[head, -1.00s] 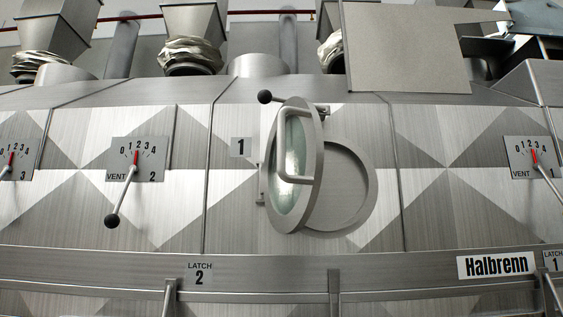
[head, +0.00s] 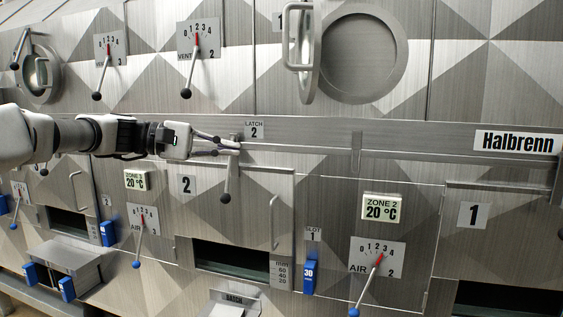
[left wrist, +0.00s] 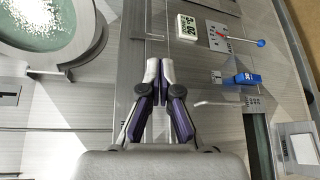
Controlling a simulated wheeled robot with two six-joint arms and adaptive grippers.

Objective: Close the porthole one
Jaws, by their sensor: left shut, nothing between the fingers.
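Porthole one's round door (head: 310,62) stands swung open at the top of the head view, seen nearly edge-on with its handle towards me. Its round recess (head: 362,58) shows uncovered to the right. The number 1 plate is partly hidden behind the door. My left gripper (head: 238,148) is shut and empty, below and left of the door, in front of the panel by the latch 2 lever (head: 228,180). Whether it touches the lever I cannot tell. In the left wrist view the shut fingertips (left wrist: 160,68) are apart from a round glazed door (left wrist: 50,28) at upper left.
Vent levers (head: 186,92) hang left of the door. A horizontal rail (head: 400,157) runs below it, with the Halbrenn plate (head: 517,142) at right. Air levers (head: 367,283) and a blue slot tag (head: 309,277) are lower down. The space before the recess is clear.

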